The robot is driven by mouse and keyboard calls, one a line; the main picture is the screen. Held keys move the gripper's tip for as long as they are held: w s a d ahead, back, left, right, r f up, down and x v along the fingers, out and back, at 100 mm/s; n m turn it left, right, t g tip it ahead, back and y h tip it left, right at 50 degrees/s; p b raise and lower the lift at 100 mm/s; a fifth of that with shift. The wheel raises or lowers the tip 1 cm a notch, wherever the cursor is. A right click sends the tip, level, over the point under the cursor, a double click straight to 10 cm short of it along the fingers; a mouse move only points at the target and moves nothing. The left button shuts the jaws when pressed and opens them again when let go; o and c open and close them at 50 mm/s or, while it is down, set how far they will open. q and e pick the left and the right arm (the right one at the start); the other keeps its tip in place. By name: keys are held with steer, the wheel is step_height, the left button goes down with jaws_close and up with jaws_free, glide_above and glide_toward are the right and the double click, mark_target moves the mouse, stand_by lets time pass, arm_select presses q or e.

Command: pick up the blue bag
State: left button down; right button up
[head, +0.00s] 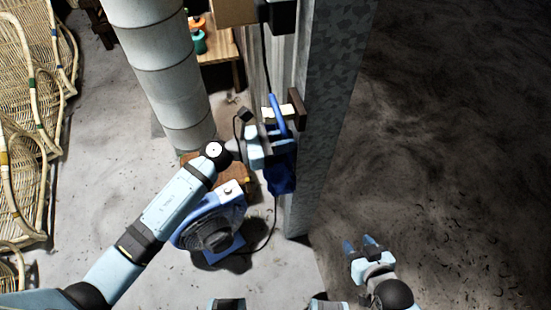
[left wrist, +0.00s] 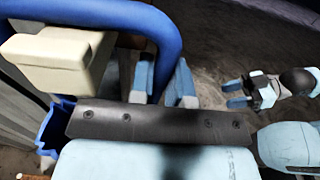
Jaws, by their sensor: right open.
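The blue bag (head: 281,176) hangs against the side of the grey post, with its thick blue handle (head: 273,108) arching above it. My left gripper (head: 276,147) is at the bag, just below the handle's arch. In the left wrist view the handle (left wrist: 130,14) curves down between the two light-blue fingers of my left gripper (left wrist: 162,84). I cannot tell whether the fingers press on it. Part of the bag's body (left wrist: 55,128) shows at lower left there. My right gripper (head: 364,246) is open and empty over the dark floor, right of the post.
The grey post (head: 335,90) stands beside the bag. A cream block (left wrist: 62,48) is close to the handle. A blue fan-like machine (head: 212,228) stands under my left arm. A pale round column (head: 158,70) and rattan chairs (head: 25,120) are at left. The right floor is clear.

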mark_target(281, 122)
arm_select(q)
steer(key=shift+a+r, duration=0.1)
steer(key=shift+r, duration=0.05)
steer(key=shift+a+r, duration=0.15)
steer(key=shift+r, duration=0.05)
steer(key=r, duration=0.6)
steer(key=shift+s+a+r+b, duration=0.15)
steer(key=shift+a+b, duration=0.1)
steer(key=shift+b, duration=0.05)
steer(key=b+v, duration=0.5)
steer(key=v, duration=1.3)
steer(key=shift+w+a+r+n+t+y+p, duration=0.15)
steer(key=shift+w+r+n+t+y+p, duration=0.35)
steer(key=shift+t, duration=0.45)
steer(key=shift+w+a+r+n+t+y+p, duration=0.1)
steer(key=shift+w+r+n+t+y+p, duration=0.2)
steer(key=shift+r+n+t+y+p, duration=0.5)
steer(key=shift+w+a+r+n+t+y+p, duration=0.15)
steer(key=shift+w+r+n+t+y+p, duration=0.25)
steer(key=shift+n+t, duration=0.55)
